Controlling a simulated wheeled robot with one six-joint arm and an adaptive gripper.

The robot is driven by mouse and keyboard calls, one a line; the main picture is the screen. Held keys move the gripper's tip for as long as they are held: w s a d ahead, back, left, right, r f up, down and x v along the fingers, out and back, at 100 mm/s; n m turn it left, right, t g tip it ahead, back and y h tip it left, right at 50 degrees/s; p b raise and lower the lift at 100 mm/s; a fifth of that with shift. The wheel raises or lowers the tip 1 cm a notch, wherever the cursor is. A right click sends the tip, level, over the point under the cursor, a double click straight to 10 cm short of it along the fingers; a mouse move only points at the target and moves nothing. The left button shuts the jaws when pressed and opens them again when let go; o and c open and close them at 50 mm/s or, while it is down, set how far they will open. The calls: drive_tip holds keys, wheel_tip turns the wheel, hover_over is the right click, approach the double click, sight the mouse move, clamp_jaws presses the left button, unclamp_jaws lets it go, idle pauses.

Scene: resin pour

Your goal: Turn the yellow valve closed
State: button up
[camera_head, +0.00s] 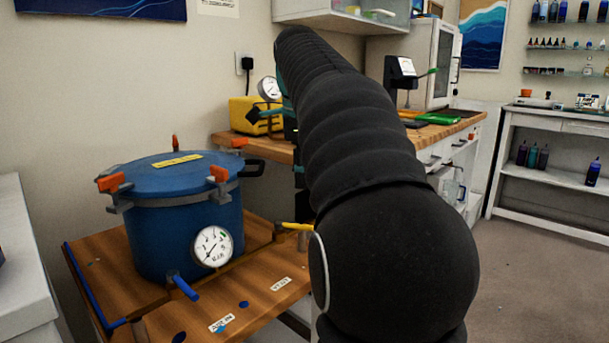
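The yellow valve handle (296,226) shows at the right side of the wooden stand, beside the blue pressure pot (185,225). The handle lies roughly level across the picture, and its right end meets or passes behind my black-sleeved arm. A metal fitting shows just below it. My arm covers the middle of the view. A narrow dark part at its far end, seemingly my gripper (299,180), hangs down above the yellow handle. Its fingertips are not clear, and I cannot tell whether they touch the handle.
A blue handle (183,286) and a white gauge (212,247) sit at the pot's front. Orange clamps (219,174) stick out around its lid. The wooden stand (255,293) carries labels. A workbench (440,131) stands behind; open floor (535,270) lies to the right.

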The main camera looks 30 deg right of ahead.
sight(295, 226)
drive_tip(key=shift+c, duration=0.9)
drive_tip(key=shift+w+f+b, duration=0.15)
drive_tip(key=shift+f+b, duration=0.15)
drive_tip(key=shift+f, duration=0.25)
drive_tip(key=c, duration=0.4)
drive_tip(key=shift+w+d+n, duration=0.15)
drive_tip(key=shift+w+n, duration=0.1)
drive_tip(key=shift+n, duration=0.15)
clamp_jaws()
drive_tip(key=w+d+f+n+t+h+b, duration=0.1)
drive_tip(key=w+d+f+n, duration=0.15)
drive_tip(key=f+n, duration=0.45)
drive_tip(key=w+d+f+n+b, duration=0.2)
drive_tip(key=w+f+n, duration=0.1)
drive_tip(key=n, duration=0.7)
drive_tip(key=shift+s+a+f, duration=0.15)
drive_tip(key=shift+s+a, duration=0.5)
drive_tip(key=shift+s, duration=0.05)
drive_tip(key=shift+s+a+f, duration=0.1)
drive_tip(key=shift+s+a, duration=0.55)
